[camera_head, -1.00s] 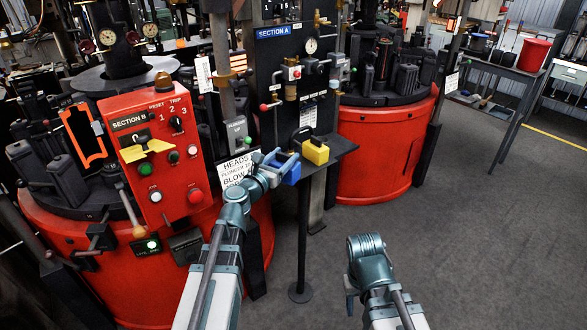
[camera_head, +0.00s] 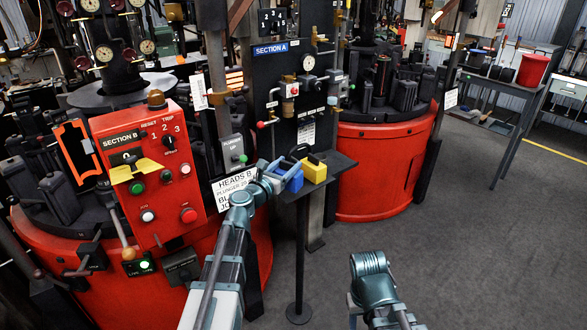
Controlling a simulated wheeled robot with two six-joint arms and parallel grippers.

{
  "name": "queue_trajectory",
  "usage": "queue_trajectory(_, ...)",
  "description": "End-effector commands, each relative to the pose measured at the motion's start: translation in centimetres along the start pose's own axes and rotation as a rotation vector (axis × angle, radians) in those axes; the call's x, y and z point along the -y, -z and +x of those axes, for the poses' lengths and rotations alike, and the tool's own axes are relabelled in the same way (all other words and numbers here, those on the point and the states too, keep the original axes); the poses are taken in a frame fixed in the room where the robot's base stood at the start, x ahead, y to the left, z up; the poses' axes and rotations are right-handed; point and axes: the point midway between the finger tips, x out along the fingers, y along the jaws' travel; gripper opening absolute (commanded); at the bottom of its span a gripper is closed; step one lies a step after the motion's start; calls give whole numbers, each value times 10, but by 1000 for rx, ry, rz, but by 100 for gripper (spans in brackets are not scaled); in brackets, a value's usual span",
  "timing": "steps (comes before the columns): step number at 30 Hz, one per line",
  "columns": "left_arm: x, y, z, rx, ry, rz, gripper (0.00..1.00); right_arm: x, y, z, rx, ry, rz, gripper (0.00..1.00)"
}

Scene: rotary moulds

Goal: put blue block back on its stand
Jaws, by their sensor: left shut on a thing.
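The blue block (camera_head: 294,182) is between the fingers of my left gripper (camera_head: 284,177), which is shut on it. The fingers cover part of the block. The stand is a small dark shelf (camera_head: 341,164) on a black post. The block shows at the shelf's left end, over its near edge in the picture; I cannot tell whether it touches the shelf. A yellow block (camera_head: 314,169) with a black handle stands on the shelf, just right of the blue one. My right arm shows low in the middle, but its gripper fingers are not visible.
A red Section B control box (camera_head: 150,170) stands left of my left arm. A white HEADS B sign (camera_head: 231,188) is just behind my gripper. A dark Section A panel (camera_head: 265,75) rises behind the shelf. Grey floor (camera_head: 450,240) is clear at right.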

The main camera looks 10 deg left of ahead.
Motion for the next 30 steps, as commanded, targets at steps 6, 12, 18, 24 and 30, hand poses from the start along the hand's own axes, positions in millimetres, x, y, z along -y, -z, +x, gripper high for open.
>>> queue_trajectory(6,-8,2,14,1,-1,-1,0,0,0,2,0,0,0,50)
queue_trajectory(12,-10,2,18,1,-2,-1,0,0,0,2,0,0,0,50)
queue_trajectory(18,-19,11,35,1,-4,-1,0,1,1,11,0,0,0,50)
queue_trajectory(24,-18,38,31,1,-6,-1,0,4,2,38,0,0,0,50)
queue_trajectory(30,-19,39,31,1,-7,-1,0,4,2,39,0,0,0,50)
